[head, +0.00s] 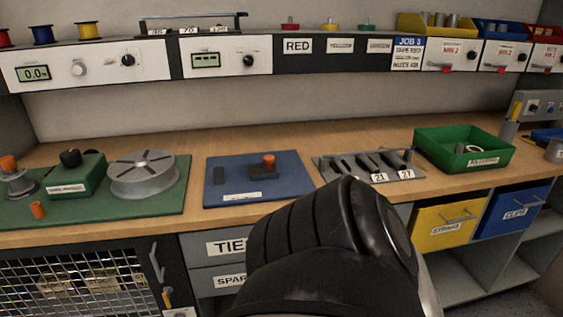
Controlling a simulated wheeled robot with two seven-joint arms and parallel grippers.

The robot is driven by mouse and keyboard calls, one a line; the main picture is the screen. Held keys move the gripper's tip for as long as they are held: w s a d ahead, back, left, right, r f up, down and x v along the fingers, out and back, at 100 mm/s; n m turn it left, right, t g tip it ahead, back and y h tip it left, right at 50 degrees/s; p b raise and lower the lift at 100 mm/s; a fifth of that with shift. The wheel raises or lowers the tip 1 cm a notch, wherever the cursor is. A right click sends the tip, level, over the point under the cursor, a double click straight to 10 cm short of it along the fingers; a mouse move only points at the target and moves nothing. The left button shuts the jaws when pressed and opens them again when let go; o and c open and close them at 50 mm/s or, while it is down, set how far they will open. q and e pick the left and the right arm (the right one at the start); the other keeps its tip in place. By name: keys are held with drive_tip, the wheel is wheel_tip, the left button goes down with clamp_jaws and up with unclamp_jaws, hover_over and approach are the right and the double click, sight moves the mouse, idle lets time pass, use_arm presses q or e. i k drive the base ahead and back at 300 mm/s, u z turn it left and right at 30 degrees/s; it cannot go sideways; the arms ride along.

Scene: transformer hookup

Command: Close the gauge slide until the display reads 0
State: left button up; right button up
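A blue plate (225,194) lies on the bench in the head view. A small dark block (219,175) stands at its left. A dark slide (263,173) with an orange knob (269,160) stands to the right of that block, with a gap between them. One display (205,60) on the shelf panel above the plate shows dashes. Another display (36,74), at the far left, seems to read 0.0. I cannot tell which display belongs to the slide. Neither gripper is in view; a dark link of my own arm fills the lower middle.
A green board (120,208) with a winding drum (142,175) lies to the left. A slotted grey rack (330,177) with numbered tags and a green tray (465,170) stand to the right. Bare wood shows behind the blue plate.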

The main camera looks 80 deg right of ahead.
sight(269, 169)
drive_tip(key=k, duration=0.6)
drive_tip(key=z, duration=1)
